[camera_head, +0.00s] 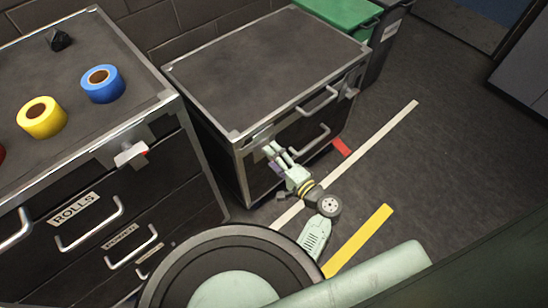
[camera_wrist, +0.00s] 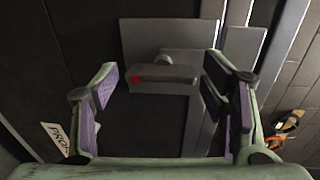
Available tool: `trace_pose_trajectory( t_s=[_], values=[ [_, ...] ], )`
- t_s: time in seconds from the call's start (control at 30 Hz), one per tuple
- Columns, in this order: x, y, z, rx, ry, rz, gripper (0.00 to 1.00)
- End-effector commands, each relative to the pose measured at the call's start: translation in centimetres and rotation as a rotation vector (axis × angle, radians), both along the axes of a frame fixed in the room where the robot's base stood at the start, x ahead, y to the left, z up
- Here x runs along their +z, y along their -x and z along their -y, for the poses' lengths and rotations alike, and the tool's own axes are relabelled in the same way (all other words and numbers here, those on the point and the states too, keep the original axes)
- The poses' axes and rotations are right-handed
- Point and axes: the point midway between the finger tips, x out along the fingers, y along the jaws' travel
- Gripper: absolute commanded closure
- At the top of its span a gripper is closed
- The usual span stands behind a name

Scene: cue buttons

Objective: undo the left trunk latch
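The trunk (camera_head: 265,62) is a dark box with metal edges and two front handles. The left latch (camera_wrist: 165,74) shows in the wrist view as a grey bar with a red dot at its left end, lying level on a grey plate (camera_wrist: 170,40). My gripper (camera_wrist: 160,88) is open, with one finger on each side of the latch and gaps to both ends. In the head view my gripper (camera_head: 273,155) is at the trunk's left front corner and hides most of this latch. The right latch (camera_head: 350,91) is at the far front corner.
A green bin (camera_head: 340,12) stands behind the trunk.

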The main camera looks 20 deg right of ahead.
Motion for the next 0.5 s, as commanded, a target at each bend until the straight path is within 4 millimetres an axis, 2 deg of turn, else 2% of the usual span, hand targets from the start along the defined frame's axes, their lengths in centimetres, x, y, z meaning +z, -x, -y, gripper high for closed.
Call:
trace_pose_trajectory(
  t_s=[0.37, 0.5],
  values=[
    [0.0, 0.1, 0.1, -0.002, 0.001, 0.0, 0.27],
    [0.1, 1.2, 0.5, -0.003, 0.001, 0.0, 0.27]
  ],
)
